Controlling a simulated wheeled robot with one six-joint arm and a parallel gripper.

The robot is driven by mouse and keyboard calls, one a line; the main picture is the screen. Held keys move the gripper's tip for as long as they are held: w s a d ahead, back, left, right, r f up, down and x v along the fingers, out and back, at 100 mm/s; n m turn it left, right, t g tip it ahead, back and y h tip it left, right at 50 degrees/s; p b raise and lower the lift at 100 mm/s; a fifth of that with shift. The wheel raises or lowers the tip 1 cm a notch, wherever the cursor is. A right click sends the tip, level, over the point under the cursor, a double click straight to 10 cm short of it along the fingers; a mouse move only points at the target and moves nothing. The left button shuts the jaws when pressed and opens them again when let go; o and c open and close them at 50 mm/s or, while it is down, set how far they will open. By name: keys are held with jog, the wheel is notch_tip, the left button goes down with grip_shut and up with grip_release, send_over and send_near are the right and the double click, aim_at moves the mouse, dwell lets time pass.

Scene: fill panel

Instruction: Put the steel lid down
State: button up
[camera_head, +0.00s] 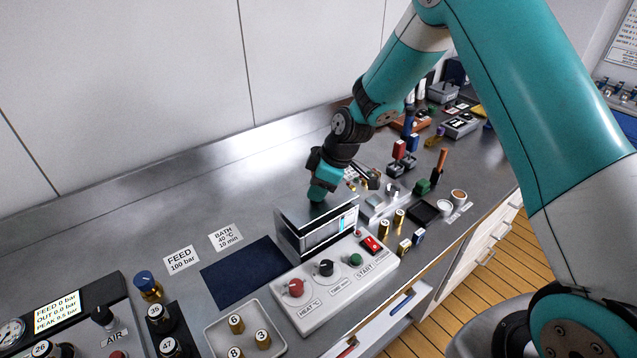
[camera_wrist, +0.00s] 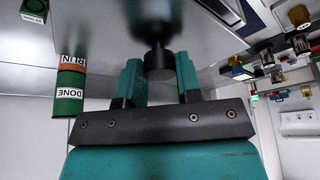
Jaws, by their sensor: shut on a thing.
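My gripper (camera_head: 319,192) points down over the bath unit (camera_head: 318,240), a steel box with a dark-framed front at the bench's middle. In the wrist view my gripper (camera_wrist: 158,78) has its two teal fingers on either side of a dark round knob (camera_wrist: 158,61). The knob is on the steel lid (camera_wrist: 100,45), whose pale flat metal spreads behind the fingers. In the head view the lid (camera_head: 297,213) shows as the flat top over the box. I cannot tell whether it touches the box or hangs just above it.
A dark blue mat (camera_head: 243,273) lies bare left of the box. A white control panel (camera_head: 335,283) with knobs stands in front. A tray (camera_head: 218,340) with brass numbered pieces sits at front left. Several small items crowd the bench to the right. The back left bench is clear.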

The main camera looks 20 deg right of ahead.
jog(key=shift+f, duration=0.1)
jog(key=shift+f+b, duration=0.6)
jog(key=shift+b, duration=0.1)
jog(key=o, duration=1)
jog(key=shift+r, duration=0.1)
